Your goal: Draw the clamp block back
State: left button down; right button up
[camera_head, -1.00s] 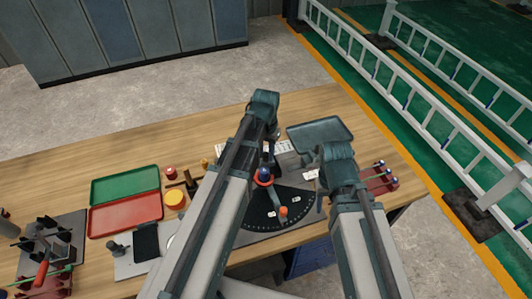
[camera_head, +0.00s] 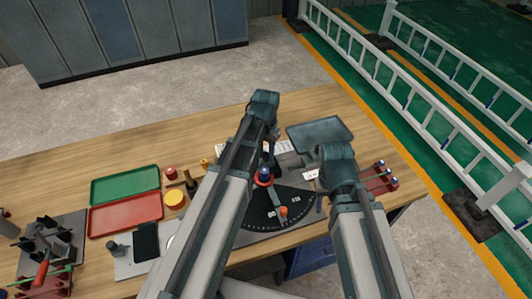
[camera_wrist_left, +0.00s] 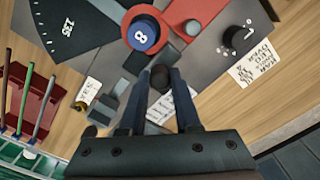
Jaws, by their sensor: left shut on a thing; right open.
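In the left wrist view, my left gripper (camera_wrist_left: 160,85) is shut on a dark round knob (camera_wrist_left: 160,76). I take this knob to be the clamp block's handle. Grey blocks (camera_wrist_left: 136,64) lie just beyond the fingertips, beside a blue cap marked 8 (camera_wrist_left: 143,36) on a red part (camera_wrist_left: 187,16). How the knob joins the blocks is hidden. In the head view the left gripper (camera_head: 271,141) is at the far side of the black dial (camera_head: 275,208), largely covered by my arm. My right gripper (camera_head: 320,187) is open, right of the dial, partly hidden by its arm.
An orange knob (camera_head: 283,211) sits on the dial. A grey tray (camera_head: 320,133) lies behind and a red rack (camera_head: 380,178) right. Green (camera_head: 125,185) and red (camera_head: 125,214) trays lie left. A black knob (camera_wrist_left: 235,38) stands near the gripper.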

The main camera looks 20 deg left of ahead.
pick_arm(q)
jog(key=shift+w, duration=0.1)
jog(key=shift+w+a, duration=0.35)
jog(key=shift+w, duration=0.1)
jog(key=c, duration=0.6)
grip_release()
jog(key=shift+r, duration=0.1)
notch_tip(320, 180, up, 14)
jog(key=p, duration=1.3)
jog(key=shift+f+p, duration=0.2)
jog(key=shift+p, duration=0.2)
jog(key=shift+s, duration=0.1)
